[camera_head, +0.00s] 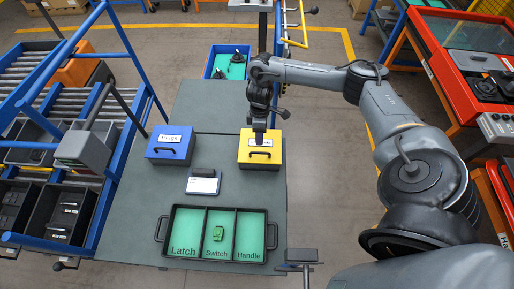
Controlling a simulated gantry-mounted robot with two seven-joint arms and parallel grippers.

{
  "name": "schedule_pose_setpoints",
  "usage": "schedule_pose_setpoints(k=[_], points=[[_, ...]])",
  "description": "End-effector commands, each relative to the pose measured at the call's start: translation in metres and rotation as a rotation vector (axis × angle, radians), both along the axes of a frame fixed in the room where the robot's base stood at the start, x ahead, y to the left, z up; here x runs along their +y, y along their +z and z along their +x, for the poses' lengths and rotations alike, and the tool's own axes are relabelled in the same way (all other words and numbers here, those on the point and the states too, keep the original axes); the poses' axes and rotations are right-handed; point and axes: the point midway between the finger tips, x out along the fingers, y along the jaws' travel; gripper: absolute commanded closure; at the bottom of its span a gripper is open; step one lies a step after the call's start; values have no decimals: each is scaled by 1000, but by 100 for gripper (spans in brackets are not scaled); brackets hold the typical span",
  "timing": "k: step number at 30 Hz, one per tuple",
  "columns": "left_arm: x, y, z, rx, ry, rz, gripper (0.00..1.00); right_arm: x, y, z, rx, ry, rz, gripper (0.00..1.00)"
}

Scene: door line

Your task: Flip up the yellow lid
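A yellow box (244,154) with a dark handle on its front and a label on top stands on the grey table, at the right side of it. Its yellow lid (275,139) looks closed. My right arm comes in from the right, and its dark gripper (259,138) points down at the lid, over or touching the label. The fingers are small and dark, so I cannot tell whether they are open or shut, or whether they touch the lid. My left gripper is not in view.
A blue box (170,146) with a handle stands left of the yellow one. A black tray (236,212) with green compartments marked Latch, Switch and Handle lies in front, with a green part (218,233) in the middle one. A small labelled holder (203,184) lies between.

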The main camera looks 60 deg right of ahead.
Motion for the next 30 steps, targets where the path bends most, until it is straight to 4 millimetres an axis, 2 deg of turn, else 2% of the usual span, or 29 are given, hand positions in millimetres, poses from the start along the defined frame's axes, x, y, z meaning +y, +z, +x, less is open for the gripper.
schedule_pose_setpoints(k=[1,4,9,15,27,28,30], points=[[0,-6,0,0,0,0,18,3,-14,-2,4,-1,4,62],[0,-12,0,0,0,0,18,6,-30,-4,3,-1,4,62],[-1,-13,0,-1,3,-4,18,10,-52,-5,1,0,3,62],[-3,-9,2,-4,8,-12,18,13,-69,-7,1,0,0,62],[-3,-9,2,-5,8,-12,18,14,-75,-7,0,1,0,62],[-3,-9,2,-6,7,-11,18,14,-75,-7,0,1,0,64],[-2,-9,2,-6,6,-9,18,14,-75,-7,0,1,0,74]])
